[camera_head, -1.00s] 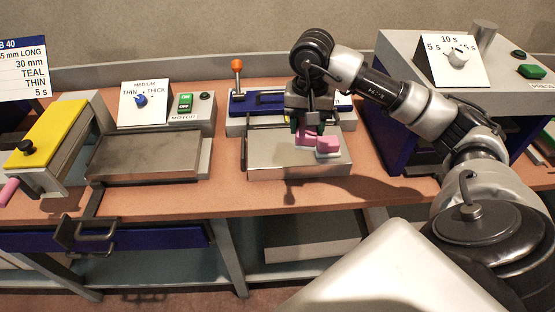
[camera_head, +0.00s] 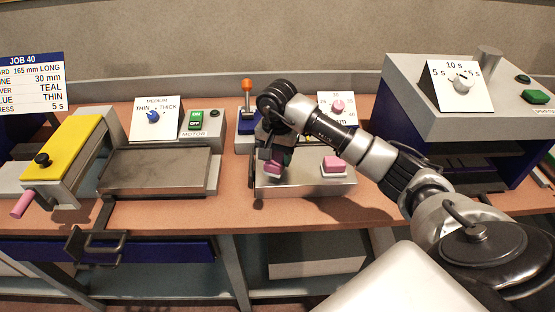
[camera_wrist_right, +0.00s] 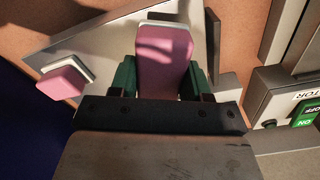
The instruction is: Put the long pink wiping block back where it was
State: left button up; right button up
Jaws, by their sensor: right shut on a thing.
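My right gripper (camera_head: 271,160) is shut on a pink block (camera_head: 273,170) at the left part of the middle metal plate (camera_head: 300,187). In the right wrist view this block (camera_wrist_right: 163,62) is the longer-looking one, gripped between the green fingers (camera_wrist_right: 160,80), with a pale layer at its far end. Whether it touches the plate I cannot tell. A second, shorter-looking pink block (camera_head: 334,162) with a white base stands at the right of the plate, apart from the gripper. It also shows in the right wrist view (camera_wrist_right: 62,84). My left gripper is not in view.
A sign with a pink knob (camera_head: 338,105) and an orange-knobbed lever (camera_head: 247,88) stand behind the plate, partly hidden by my arm. A station with a bare plate (camera_head: 155,172) and a yellow-topped unit (camera_head: 62,150) lie left. A large press (camera_head: 420,90) stands right.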

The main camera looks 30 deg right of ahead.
notch_tip(320, 180, down, 2)
jog(key=shift+f, duration=0.35)
jog(key=shift+f, duration=0.1)
jog(key=shift+f, duration=0.15)
jog(key=o, duration=0.9)
